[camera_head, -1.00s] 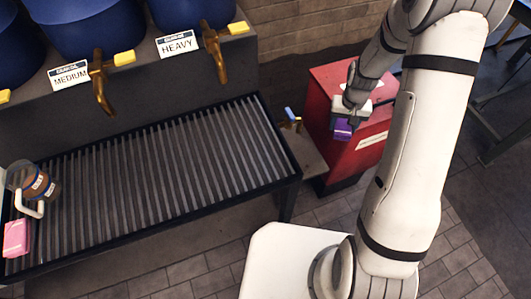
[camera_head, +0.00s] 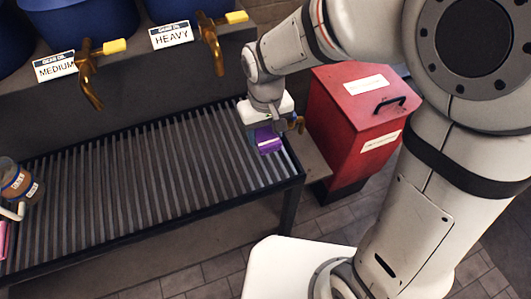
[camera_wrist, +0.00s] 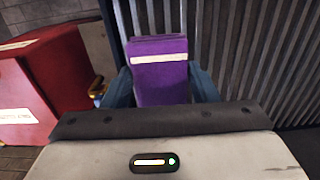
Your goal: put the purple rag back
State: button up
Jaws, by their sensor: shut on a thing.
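The purple rag (camera_head: 268,140) is a folded block with a pale stripe. My gripper (camera_head: 265,133) is shut on it and holds it over the right end of the slatted rack (camera_head: 150,185). In the wrist view the rag (camera_wrist: 158,82) sits between the two blue fingers, in front of the slats. I cannot tell whether the rag touches the slats.
A red lidded bin (camera_head: 352,120) with a black handle stands just right of the rack. Blue drums with brass taps (camera_head: 210,42) line the back. A jug (camera_head: 14,185) and a pink item (camera_head: 3,238) are at the rack's left end. The rack's middle is clear.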

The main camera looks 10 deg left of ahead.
aim_at(266, 158)
notch_tip(266, 158, down, 8)
jog(key=shift+r+b, duration=0.25)
jog(key=shift+b, duration=0.15)
jog(key=shift+f, duration=0.2)
jog(key=o, duration=1)
notch_tip(266, 158, up, 12)
jog(key=shift+r+p, duration=0.2)
jog(key=shift+p, duration=0.65)
